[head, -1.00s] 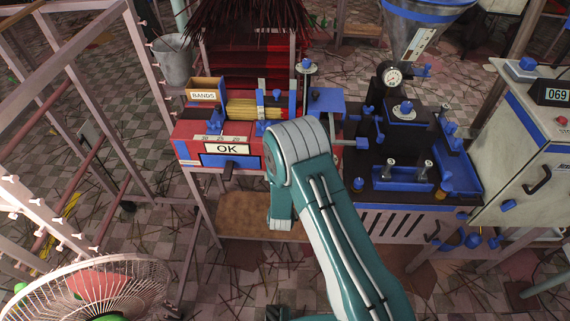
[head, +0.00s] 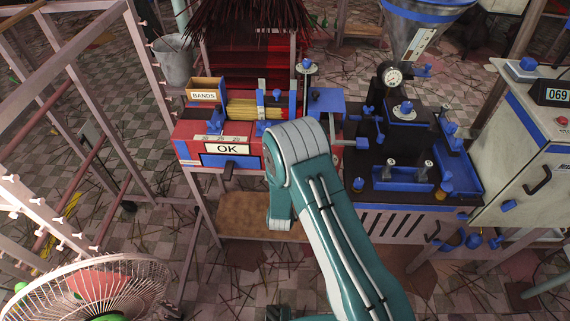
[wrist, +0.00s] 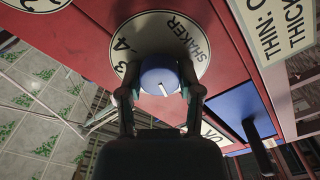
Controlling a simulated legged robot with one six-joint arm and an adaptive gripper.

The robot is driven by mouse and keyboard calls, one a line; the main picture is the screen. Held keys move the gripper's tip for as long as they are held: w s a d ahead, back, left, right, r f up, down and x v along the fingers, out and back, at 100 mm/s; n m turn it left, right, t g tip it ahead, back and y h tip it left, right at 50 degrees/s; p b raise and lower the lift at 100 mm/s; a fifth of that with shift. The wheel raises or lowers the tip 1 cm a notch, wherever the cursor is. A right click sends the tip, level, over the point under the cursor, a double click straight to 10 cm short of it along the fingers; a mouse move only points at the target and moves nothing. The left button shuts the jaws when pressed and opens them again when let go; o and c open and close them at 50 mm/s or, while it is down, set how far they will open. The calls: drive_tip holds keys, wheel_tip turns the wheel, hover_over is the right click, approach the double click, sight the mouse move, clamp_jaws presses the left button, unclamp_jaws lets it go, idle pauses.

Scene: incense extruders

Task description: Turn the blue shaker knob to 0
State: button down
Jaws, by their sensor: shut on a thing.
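The blue shaker knob (wrist: 160,78) sits on a round white dial (wrist: 190,64) in the wrist view. The dial reads SHAKER, with the numbers 3 and 4 at its left. The knob has a short white mark on its near face; the 0 is not visible. My gripper (wrist: 161,88) is shut on the knob, one finger at each side. The knob hides part of the dial. In the head view my arm's end and the knob are hidden, with only the bent teal arm in front of the red machine (head: 190,138).
A blue panel with a dark handle (wrist: 246,106) is right of the dial. The red machine bears an OK sign (head: 227,149) and a BANDS box (head: 204,96). A dark bench with blue parts (head: 402,180) stands to the right. A fan (head: 95,288) is at front left.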

drive_tip(key=shift+a+n, duration=0.25)
drive_tip(key=shift+n, duration=0.05)
idle(0.4)
drive_tip(key=shift+c, duration=1.3)
unclamp_jaws()
drive_tip(key=shift+a, duration=0.1)
drive_tip(key=s, duration=1.2)
drive_tip(key=shift+a+f, duration=0.15)
drive_tip(key=shift+a, duration=0.05)
drive_tip(key=shift+w, duration=0.15)
